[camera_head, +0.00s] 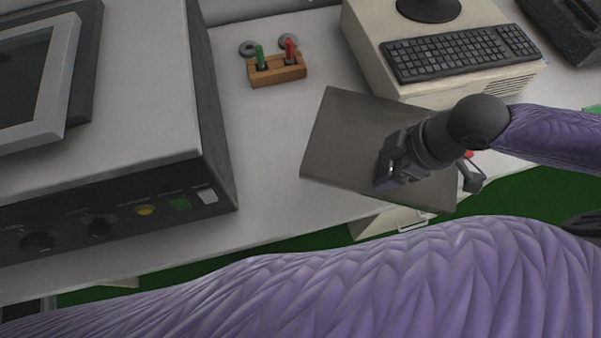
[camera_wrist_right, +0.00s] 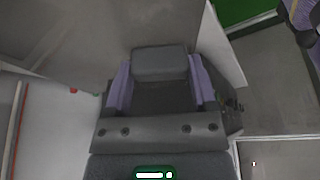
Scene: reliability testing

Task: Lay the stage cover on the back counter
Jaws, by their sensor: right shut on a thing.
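The stage cover (camera_head: 345,140), a flat dark grey panel, is above the white counter (camera_head: 265,125) in the head view. My right gripper (camera_head: 388,172) is at the panel's right part and is shut on it. In the right wrist view, the two purple fingers of the right gripper (camera_wrist_right: 160,82) close on a grey block that belongs to the stage cover (camera_wrist_right: 85,35). The panel fills the upper left there. I cannot tell whether the cover touches the counter. My left gripper is out of view.
A large grey instrument (camera_head: 130,95) with knobs stands at the left. A wooden holder (camera_head: 277,70) with green and red tools is at the back. A beige case (camera_head: 400,30) with a keyboard (camera_head: 461,52) is at the back right. Bare counter lies left of the cover.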

